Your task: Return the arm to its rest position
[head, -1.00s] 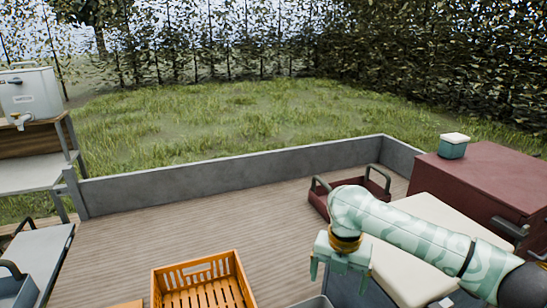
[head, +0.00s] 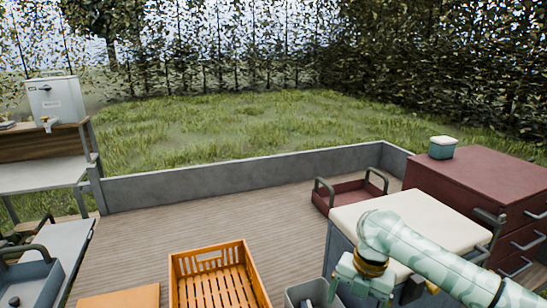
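My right arm, pale green with a patterned cover, comes in from the lower right. Its gripper (head: 360,296) points down near the bottom edge, in front of the cream-topped cabinet (head: 412,216). The fingers are spread apart with nothing seen between them; the tips are partly cut off by the frame edge. My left arm and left gripper are not in view.
An orange crate (head: 208,264) stands on the deck, with a grey bin (head: 298,294) between it and my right gripper. A dark red tray (head: 350,194) lies behind the cabinet. A red drawer chest (head: 470,180) stands right. The middle deck is clear.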

